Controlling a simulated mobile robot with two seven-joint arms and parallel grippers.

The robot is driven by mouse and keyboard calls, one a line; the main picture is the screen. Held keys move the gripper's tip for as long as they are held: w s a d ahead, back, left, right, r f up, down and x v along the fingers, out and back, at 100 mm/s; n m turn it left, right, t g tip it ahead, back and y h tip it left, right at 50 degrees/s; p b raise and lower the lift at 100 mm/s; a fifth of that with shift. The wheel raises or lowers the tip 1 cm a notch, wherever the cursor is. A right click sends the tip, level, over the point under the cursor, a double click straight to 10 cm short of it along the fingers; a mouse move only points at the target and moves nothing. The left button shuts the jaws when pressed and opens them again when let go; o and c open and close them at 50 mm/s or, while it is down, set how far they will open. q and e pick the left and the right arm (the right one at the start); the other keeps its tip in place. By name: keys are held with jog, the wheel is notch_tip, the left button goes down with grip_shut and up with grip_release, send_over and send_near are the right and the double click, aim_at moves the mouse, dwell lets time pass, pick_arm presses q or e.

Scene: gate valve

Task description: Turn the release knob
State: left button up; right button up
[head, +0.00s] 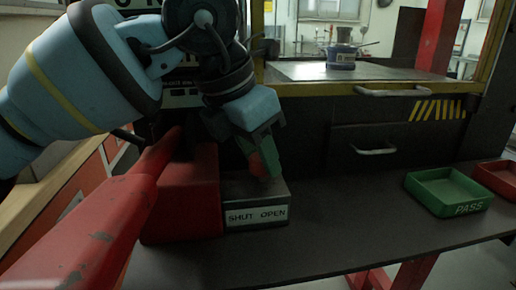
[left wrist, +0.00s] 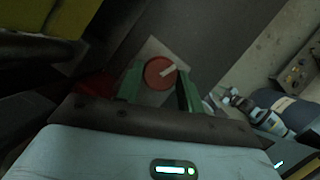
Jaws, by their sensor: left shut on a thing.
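The release knob (left wrist: 158,73) is a round red disc with a pale pointer line, seen in the left wrist view. The pointer runs toward the upper right of that picture. In the head view a reddish part of the knob (head: 257,166) shows between my green fingers. The knob is above a grey box (head: 256,214) labelled SHUT and OPEN. My left gripper (head: 263,160) comes down over the box and is shut on the knob, with one finger (left wrist: 160,92) on each side. Much of the knob is hidden in the head view. My right gripper is not in view.
A red block (head: 182,205) and a long red bar (head: 95,225) stand left of the box. A green PASS tray (head: 449,192) and a red tray (head: 496,178) are at the right. The dark bench top (head: 345,215) between box and trays is clear.

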pick_arm(q)
jog(key=n+p, duration=0.1)
jog(key=n, duration=0.1)
jog(key=shift+s+d+r+n+t+y, duration=0.1)
jog(key=shift+n+t+y, duration=0.2)
jog(key=shift+y, duration=0.1)
jog(key=shift+n+p, duration=0.3)
jog(key=shift+n, duration=0.2)
jog(key=o, duration=1)
